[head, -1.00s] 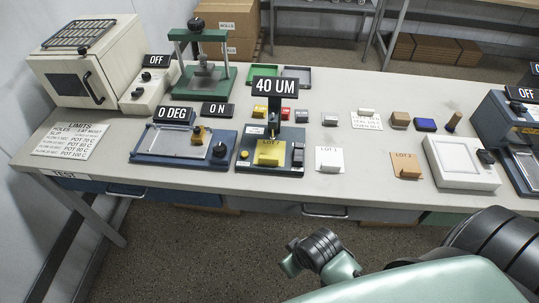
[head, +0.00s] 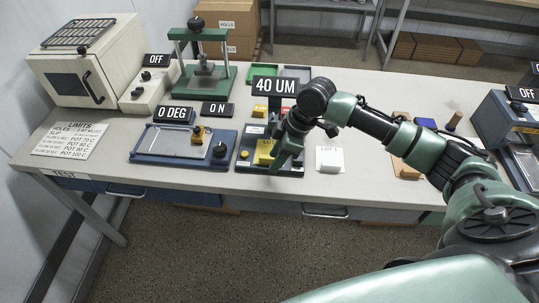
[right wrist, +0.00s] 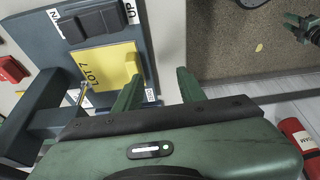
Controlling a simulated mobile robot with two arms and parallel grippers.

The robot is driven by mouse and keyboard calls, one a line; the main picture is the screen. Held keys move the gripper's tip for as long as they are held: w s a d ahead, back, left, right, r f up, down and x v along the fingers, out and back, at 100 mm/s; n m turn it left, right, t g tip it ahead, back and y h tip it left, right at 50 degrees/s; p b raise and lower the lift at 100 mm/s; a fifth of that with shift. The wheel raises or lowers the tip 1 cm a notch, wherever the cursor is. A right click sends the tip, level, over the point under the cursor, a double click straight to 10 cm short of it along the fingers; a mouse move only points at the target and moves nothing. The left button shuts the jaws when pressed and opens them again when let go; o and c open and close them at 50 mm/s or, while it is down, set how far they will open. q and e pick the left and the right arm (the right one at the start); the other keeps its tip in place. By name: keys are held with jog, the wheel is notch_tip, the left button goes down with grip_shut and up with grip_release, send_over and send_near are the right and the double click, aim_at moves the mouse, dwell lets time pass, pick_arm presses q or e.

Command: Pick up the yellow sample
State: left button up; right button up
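The yellow sample (head: 265,149), a flat square marked LOT 7, rests on the dark blue base of the 40 UM device (head: 246,167). In the right wrist view the yellow sample (right wrist: 104,64) lies just left of my right gripper's fingers. My right gripper (head: 281,160) is low at the right side of the sample and covers part of it in the head view. Its two green fingers (right wrist: 158,88) are apart with nothing between them. I cannot tell whether the nearer finger touches the sample. My left gripper does not show in the head view.
A dark block (right wrist: 95,19) stands on the device beside the sample. A white LOT sample (head: 329,160) lies to the right. The 0 DEG tray device (head: 150,158) is to the left. The table's front edge (head: 270,196) is close.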

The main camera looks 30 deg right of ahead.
aim_at(270, 150)
jog(key=w+d+r, duration=0.2)
jog(key=d+r, duration=0.2)
jog(key=shift+m, duration=0.3)
jog(key=p+x, duration=0.2)
jog(key=x, duration=0.5)
jog(key=shift+w+a+f+p, duration=0.1)
jog(key=shift+w+f+p, duration=0.15)
jog(key=shift+f, duration=0.3)
jog(key=shift+s, duration=0.1)
grip_shut()
